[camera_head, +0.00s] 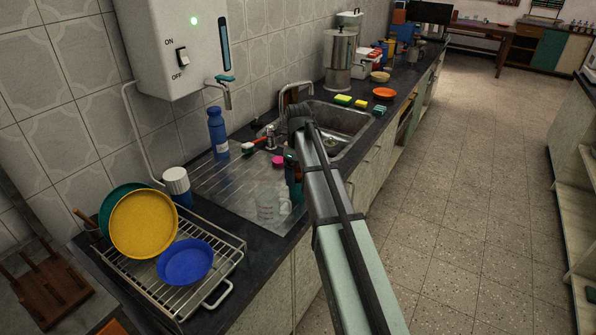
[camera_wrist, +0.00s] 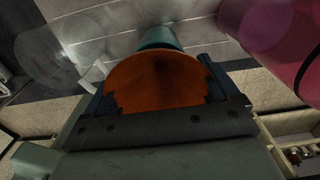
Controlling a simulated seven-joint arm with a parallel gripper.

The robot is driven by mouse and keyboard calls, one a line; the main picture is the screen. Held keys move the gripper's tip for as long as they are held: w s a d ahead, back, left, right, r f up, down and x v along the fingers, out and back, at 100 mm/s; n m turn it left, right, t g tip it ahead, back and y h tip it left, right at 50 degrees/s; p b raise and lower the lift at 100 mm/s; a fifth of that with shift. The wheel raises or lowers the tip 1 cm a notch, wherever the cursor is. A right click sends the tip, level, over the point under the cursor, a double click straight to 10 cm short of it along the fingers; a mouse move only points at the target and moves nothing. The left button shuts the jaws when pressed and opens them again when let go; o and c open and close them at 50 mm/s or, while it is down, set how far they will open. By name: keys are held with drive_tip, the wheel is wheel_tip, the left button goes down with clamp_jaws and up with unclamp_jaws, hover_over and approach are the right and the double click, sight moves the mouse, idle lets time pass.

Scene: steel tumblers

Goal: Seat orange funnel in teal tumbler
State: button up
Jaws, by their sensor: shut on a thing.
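My gripper (camera_wrist: 165,92) is shut on the orange funnel (camera_wrist: 157,76), which fills the space between the two dark fingers in the wrist view. The teal tumbler (camera_wrist: 160,36) shows just beyond the funnel's far edge, partly covered by it. I cannot tell whether the funnel touches the tumbler or is apart from it. In the head view my arm comes up from the bottom to the sink and hides most of the gripper, so the funnel and tumbler cannot be made out clearly there.
A pink object (camera_wrist: 262,28) is close on the right there. A blue bottle (camera_head: 217,132), dish rack (camera_head: 222,262) and sink (camera_head: 345,122) are around.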

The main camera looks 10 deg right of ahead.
drive_tip(key=shift+f, duration=1.35)
idle(0.3)
drive_tip(key=o, duration=0.8)
drive_tip(key=shift+r, duration=0.15)
